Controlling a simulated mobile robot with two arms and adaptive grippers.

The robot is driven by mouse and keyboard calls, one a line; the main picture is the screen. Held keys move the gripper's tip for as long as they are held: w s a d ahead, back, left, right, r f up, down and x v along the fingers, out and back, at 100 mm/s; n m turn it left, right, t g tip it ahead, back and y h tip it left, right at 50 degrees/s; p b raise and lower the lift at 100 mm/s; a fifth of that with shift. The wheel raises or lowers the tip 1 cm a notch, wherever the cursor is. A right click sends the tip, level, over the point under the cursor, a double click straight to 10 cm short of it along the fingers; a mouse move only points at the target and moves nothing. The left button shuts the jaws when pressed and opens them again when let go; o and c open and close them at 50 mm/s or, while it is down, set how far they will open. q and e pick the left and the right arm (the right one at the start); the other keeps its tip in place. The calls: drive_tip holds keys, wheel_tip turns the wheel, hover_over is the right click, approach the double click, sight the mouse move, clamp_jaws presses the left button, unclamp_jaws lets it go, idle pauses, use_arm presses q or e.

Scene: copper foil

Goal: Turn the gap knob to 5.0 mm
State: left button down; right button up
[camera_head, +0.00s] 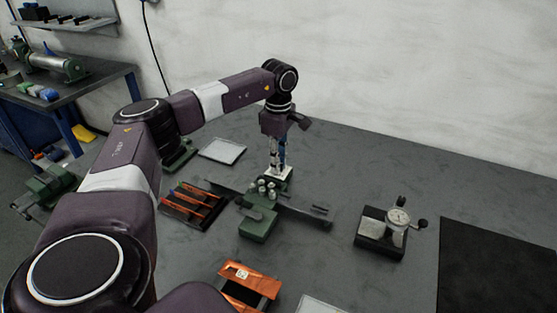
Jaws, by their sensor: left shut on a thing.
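My left gripper (278,167) points straight down at the back of a green bench device (259,224) with several silver posts. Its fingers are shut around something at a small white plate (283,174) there. The fingers hide most of it; it appears to be the gap knob, but its scale and setting are too small to read. My right gripper is not in view.
Copper strips lie on a dark rack (176,213) to the left, with another copper piece (236,269) in front. A dial gauge (398,219) on a dark base and a black mat (490,270) are at right. A pale tray (222,150) lies behind. The back right of the table is clear.

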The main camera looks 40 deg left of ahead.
use_arm(q)
drive_tip(key=n+p, duration=0.1)
drive_tip(key=n, duration=0.2)
drive_tip(key=shift+r+n+p, duration=0.15)
drive_tip(key=shift+n+p, duration=0.15)
drive_tip(key=shift+p, duration=0.05)
drive_tip(key=n+p, duration=0.1)
drive_tip(key=n, duration=0.3)
drive_tip(key=shift+p, duration=0.35)
drive_tip(key=n+p, duration=0.1)
drive_tip(key=n, duration=0.4)
drive_tip(key=n+p, duration=0.2)
drive_tip(key=n, duration=0.2)
drive_tip(key=shift+n, duration=0.3)
drive_tip(key=n+p, duration=0.1)
drive_tip(key=n, duration=0.3)
drive_tip(key=shift+w+n, duration=0.1)
drive_tip(key=shift+n, duration=0.2)
drive_tip(key=n+p, duration=0.1)
drive_tip(key=n, duration=0.2)
drive_tip(key=shift+r, duration=0.1)
drive_tip(key=n+p, duration=0.2)
drive_tip(key=n, duration=0.3)
drive_tip(key=shift+a+n+p, duration=0.1)
drive_tip(key=shift+n+p, duration=0.7)
drive_tip(key=shift+n, duration=1.3)
